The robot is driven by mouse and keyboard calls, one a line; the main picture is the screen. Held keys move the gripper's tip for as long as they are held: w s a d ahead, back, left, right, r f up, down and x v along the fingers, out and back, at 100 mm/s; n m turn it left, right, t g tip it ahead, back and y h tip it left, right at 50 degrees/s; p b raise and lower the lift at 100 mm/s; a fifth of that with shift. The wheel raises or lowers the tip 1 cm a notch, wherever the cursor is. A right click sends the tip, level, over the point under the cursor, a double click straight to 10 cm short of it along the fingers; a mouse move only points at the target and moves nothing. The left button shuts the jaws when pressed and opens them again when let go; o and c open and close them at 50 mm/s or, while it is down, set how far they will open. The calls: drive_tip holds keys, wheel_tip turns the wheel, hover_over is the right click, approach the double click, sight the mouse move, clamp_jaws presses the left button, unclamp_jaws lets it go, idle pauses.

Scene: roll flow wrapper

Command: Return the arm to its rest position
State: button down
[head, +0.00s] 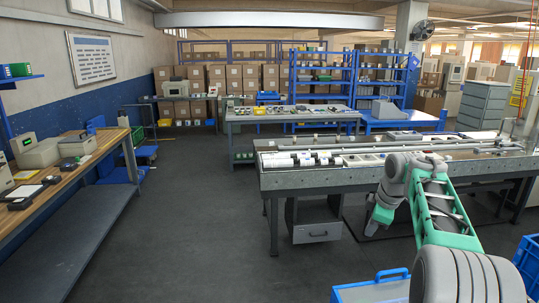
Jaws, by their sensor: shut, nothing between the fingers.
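My arm (438,205) reaches up from the lower right corner, bends near the edge of the grey workbench and hangs down from there. My gripper (371,231) is at the low end of it, pointing down in front of the bench. It is small in the picture, looks shut and holds nothing. It hangs apart from the floor, to the right of the bench's drawer unit (318,235).
The grey workbench (300,180) carries white rolls (290,162) and long rails. A blue crate (370,289) stands low in front, another blue crate (527,262) at the right edge. A wooden-topped bench (70,172) lines the left wall. The middle floor is clear.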

drive_tip(key=s+a+r+m, duration=0.2)
drive_tip(key=s+a+m, duration=0.5)
drive_tip(key=s+a, duration=0.6)
drive_tip(key=s+a+f+m, duration=0.1)
drive_tip(key=s+f+m, duration=0.2)
drive_tip(key=s, duration=0.5)
drive_tip(key=s+a+f+m, duration=0.2)
drive_tip(key=s+f+m, duration=0.1)
drive_tip(key=s, duration=0.5)
drive_tip(key=shift+s+a+f+h, duration=0.2)
drive_tip(key=shift+s+f+h, duration=0.15)
drive_tip(key=shift+f, duration=0.4)
